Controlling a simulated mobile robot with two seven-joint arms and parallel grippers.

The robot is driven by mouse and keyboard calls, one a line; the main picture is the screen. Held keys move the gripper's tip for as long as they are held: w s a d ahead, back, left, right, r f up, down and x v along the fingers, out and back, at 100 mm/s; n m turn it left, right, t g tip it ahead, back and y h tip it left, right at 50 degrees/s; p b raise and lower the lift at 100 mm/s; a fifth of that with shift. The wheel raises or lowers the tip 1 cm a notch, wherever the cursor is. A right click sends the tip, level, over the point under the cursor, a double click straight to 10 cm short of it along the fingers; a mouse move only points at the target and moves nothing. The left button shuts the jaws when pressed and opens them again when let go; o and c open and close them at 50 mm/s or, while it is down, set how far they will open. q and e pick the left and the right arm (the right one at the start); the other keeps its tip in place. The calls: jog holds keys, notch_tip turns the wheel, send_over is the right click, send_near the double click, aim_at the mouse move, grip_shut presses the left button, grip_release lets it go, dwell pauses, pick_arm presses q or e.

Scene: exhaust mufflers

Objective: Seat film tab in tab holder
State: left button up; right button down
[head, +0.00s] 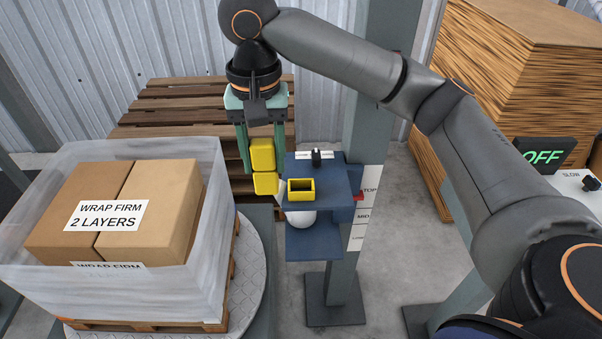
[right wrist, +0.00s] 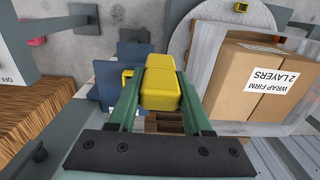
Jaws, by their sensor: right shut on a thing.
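The yellow film tab (head: 262,155) is a blocky two-part piece held upright between the green fingers of my right gripper (head: 264,172). It also shows between the fingers in the right wrist view (right wrist: 160,88). The tab holder (head: 301,190) is a yellow open-topped box with a dark inside, on the blue carriage of the grey post. The tab is left of the holder in the head view and apart from it. In the right wrist view, a yellow edge of the holder (right wrist: 127,76) shows beside the fingers, partly hidden. My left gripper is not in view.
The blue carriage (head: 318,240) is on a grey post (head: 357,120) with labels. Wrapped cartons (head: 115,215) stand on a turntable at the left. Wooden pallets (head: 160,105) are behind. A cardboard stack (head: 510,90) and an OFF display (head: 543,155) are at the right.

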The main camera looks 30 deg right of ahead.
jog(key=w+d+f, duration=0.1)
jog(key=d+f, duration=0.2)
jog(key=f, duration=0.1)
jog(key=w+d+f, duration=0.2)
jog(key=d+f, duration=0.2)
jog(key=w+d+f, duration=0.2)
jog(key=d+f, duration=0.1)
jog(key=f, duration=0.1)
jog(key=shift+w+d, duration=0.15)
jog(key=shift+d, duration=0.2)
jog(key=shift+f, duration=0.1)
jog(key=shift+c, duration=1.7)
grip_release()
jog(key=shift+f, duration=0.1)
